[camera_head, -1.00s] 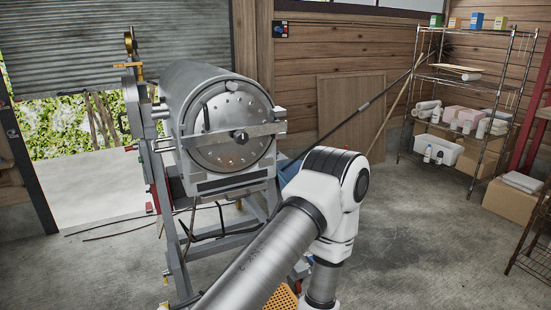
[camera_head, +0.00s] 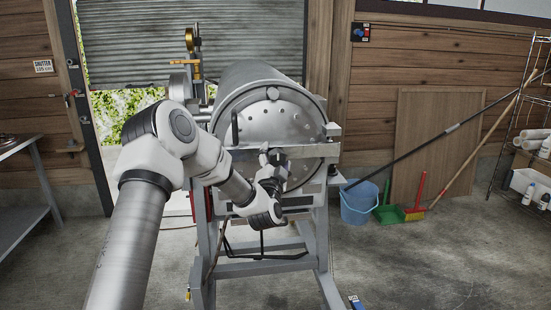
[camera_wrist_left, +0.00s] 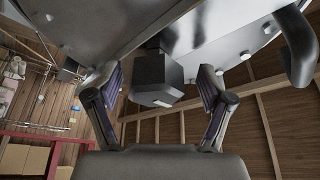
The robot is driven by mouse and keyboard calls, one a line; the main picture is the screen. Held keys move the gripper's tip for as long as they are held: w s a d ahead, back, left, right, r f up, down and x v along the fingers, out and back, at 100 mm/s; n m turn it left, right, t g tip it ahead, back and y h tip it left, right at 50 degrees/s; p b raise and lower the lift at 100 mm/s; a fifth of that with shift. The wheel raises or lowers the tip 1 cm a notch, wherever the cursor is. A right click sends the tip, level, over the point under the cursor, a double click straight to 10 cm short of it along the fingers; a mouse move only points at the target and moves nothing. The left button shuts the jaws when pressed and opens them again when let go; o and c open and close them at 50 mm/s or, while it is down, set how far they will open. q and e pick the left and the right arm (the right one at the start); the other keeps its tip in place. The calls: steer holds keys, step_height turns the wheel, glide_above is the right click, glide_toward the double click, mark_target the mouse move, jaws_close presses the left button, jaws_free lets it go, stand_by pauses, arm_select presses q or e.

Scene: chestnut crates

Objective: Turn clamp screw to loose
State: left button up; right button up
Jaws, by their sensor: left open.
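The clamp screw (camera_wrist_left: 157,80) is a dark block-shaped head at the middle of the crossbar (camera_head: 300,151) on the round lid of a steel drum (camera_head: 262,122). In the left wrist view it stands between the two fingers of my left gripper (camera_wrist_left: 160,88). The fingers are open, one on each side, with gaps visible between them and the head. In the head view my left gripper (camera_head: 272,160) is at the lid's centre and largely hides the screw. My right gripper is out of view.
A curved lid handle (camera_wrist_left: 298,45) is close to the right finger in the wrist view. The drum sits on a grey metal stand (camera_head: 265,268). A blue bucket (camera_head: 358,203) and a green dustpan (camera_head: 390,214) stand to the right.

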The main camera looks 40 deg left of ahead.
arm_select(q)
steer(key=shift+w+f, duration=0.15)
steer(key=shift+w, duration=0.1)
steer(key=shift+d, duration=0.1)
steer(key=c, duration=1.2)
